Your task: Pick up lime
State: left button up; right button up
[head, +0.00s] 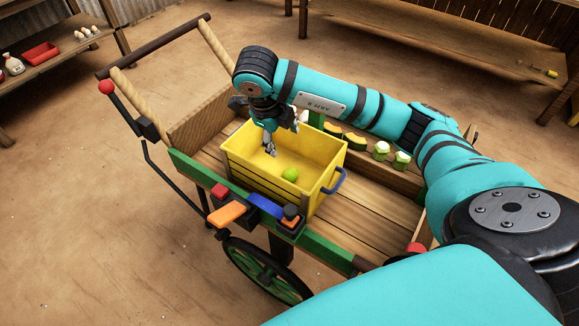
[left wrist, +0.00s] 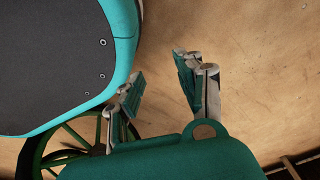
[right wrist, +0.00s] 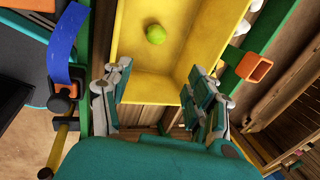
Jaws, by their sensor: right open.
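The lime (head: 290,174) is a small bright green ball lying on the floor of the yellow crate (head: 328,178), near its front right part. It also shows in the right wrist view (right wrist: 155,34), beyond the fingertips. My right gripper (head: 269,149) points down into the crate at its left part, apart from the lime. Its fingers (right wrist: 160,95) are spread with nothing between them. My left gripper (left wrist: 160,75) is out of the head view; in the left wrist view its fingers are apart and empty above the brown ground.
The crate stands on a wooden cart with green rails (head: 325,250). A blue handle (head: 335,181) sits on the crate's right wall. Yellow-orange pieces (head: 355,141) and pale green-white items (head: 381,151) stand behind the crate. The cart bed (head: 365,215) right of the crate is clear.

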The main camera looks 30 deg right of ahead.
notch_tip(320, 180, down, 3)
jog(key=b, duration=0.4)
send_over(289, 172)
jog(key=s+a, duration=0.1)
notch_tip(289, 172, down, 11)
jog(key=shift+r, duration=0.15)
jog(key=x, duration=0.5)
jog(key=shift+w+a+f, duration=0.2)
jog(key=shift+a+f, duration=0.05)
jog(key=shift+a, duration=0.05)
jog(key=shift+w+d+f, duration=0.1)
jog(key=shift+d+f, duration=0.05)
jog(key=shift+f, duration=0.25)
pick_arm(q)
jog(key=w+d+r, duration=0.1)
jog(key=w+r, duration=0.6)
jog(key=r, duration=0.1)
jog(key=shift+w+r+t, duration=0.35)
jog(key=shift+t, duration=0.05)
jog(key=shift+d, duration=0.1)
pick_arm(e)
jog(key=c, duration=0.9)
jog(key=shift+r, duration=0.1)
